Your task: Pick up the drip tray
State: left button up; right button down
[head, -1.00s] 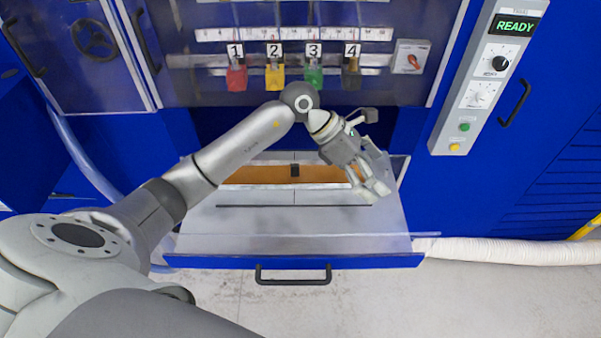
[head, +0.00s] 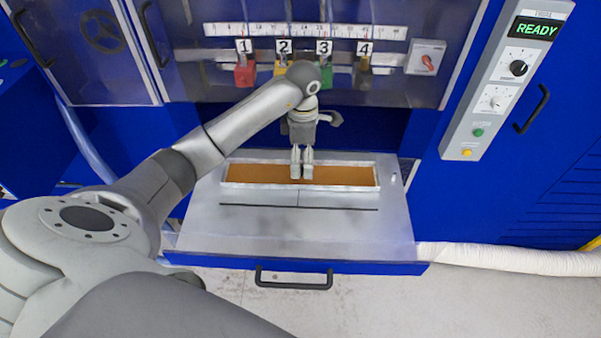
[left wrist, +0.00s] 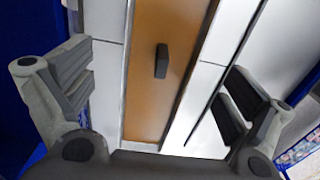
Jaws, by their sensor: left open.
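The drip tray (head: 345,175) is a long, shallow tray with an orange-brown floor and a pale rim. It lies crosswise in the pulled-out metal drawer. My left gripper (head: 302,177) is over its middle, fingers pointing down, and hides the centre in the head view. In the left wrist view the tray (left wrist: 148,112) runs between the spread fingers of the open left gripper (left wrist: 160,92). A small dark handle (left wrist: 161,61) stands at its middle, between the fingers and apart from them. My right gripper is not in view.
The metal drawer (head: 205,225) has a dark slot in front of the tray and a black front handle (head: 293,278). Behind stand numbered coloured blocks. A control panel (head: 505,85) reading READY is at the right. A white hose (head: 510,256) lies on the right.

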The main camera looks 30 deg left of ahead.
aim_at(302, 165)
pick_arm(q)
jog(key=f, duration=0.1)
jog(key=f+p, duration=0.2)
jog(key=f, duration=0.1)
jog(key=shift+s+f, duration=0.1)
jog(key=shift+s, duration=0.15)
jog(key=shift+f, duration=0.3)
jog(key=shift+c, duration=0.4)
jog(key=c, duration=1)
jog(key=shift+c, duration=0.3)
jog(key=shift+w+r, duration=0.1)
jog(key=shift+r, duration=0.05)
